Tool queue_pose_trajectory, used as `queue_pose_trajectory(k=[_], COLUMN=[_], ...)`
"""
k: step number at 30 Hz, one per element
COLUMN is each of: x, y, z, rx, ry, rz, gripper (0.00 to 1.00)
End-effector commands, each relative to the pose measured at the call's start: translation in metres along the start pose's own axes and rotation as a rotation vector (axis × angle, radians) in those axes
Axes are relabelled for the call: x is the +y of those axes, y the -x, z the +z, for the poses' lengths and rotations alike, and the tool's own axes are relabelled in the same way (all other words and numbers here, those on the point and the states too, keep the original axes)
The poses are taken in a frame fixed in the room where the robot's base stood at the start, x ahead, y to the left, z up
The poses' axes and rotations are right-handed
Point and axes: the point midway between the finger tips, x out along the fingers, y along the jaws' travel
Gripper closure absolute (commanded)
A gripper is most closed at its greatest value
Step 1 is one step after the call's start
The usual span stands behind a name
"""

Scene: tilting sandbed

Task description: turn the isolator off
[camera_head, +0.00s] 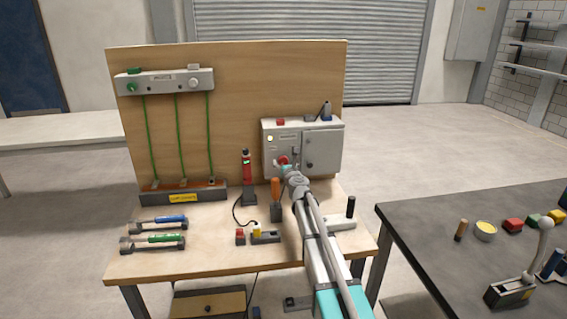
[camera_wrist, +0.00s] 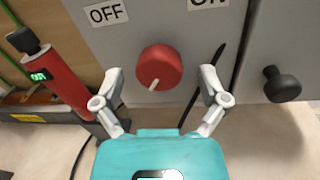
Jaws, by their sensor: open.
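The isolator is a round red knob (camera_wrist: 158,66) on a grey box (camera_head: 324,145); it also shows in the head view (camera_head: 283,160), partly behind my gripper. A white mark sits at the knob's lower edge, slightly left. An OFF label (camera_wrist: 106,13) is above left of it and an ON label (camera_wrist: 208,3), cut by the frame top, is above right. My gripper (camera_wrist: 161,76) is open, one finger on each side of the knob, with visible gaps. I cannot tell how deep the fingertips reach.
A red tester (camera_wrist: 60,80) with a green "ON" display stands left of my gripper. A black door knob (camera_wrist: 282,85) sticks out at right. A black cable (camera_wrist: 207,78) hangs behind the right finger.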

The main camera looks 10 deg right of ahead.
Motion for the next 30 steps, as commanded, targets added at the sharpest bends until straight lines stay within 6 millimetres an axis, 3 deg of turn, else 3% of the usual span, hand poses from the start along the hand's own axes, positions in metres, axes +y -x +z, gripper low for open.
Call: queue_pose_trajectory(k=[4,15,28,30], x=[0.0,0.0,0.0002,-0.0006], y=[-0.0095,-0.0107,-0.0108,-0.0107], z=[0.0,0.0,0.0,0.0001], rx=[0.0,0.0,0.0,0.0], ry=[0.0,0.0,0.0,0.0], rz=[0.0,0.0,0.001,0.0], gripper=[0.07,0.07,0.87,0.89])
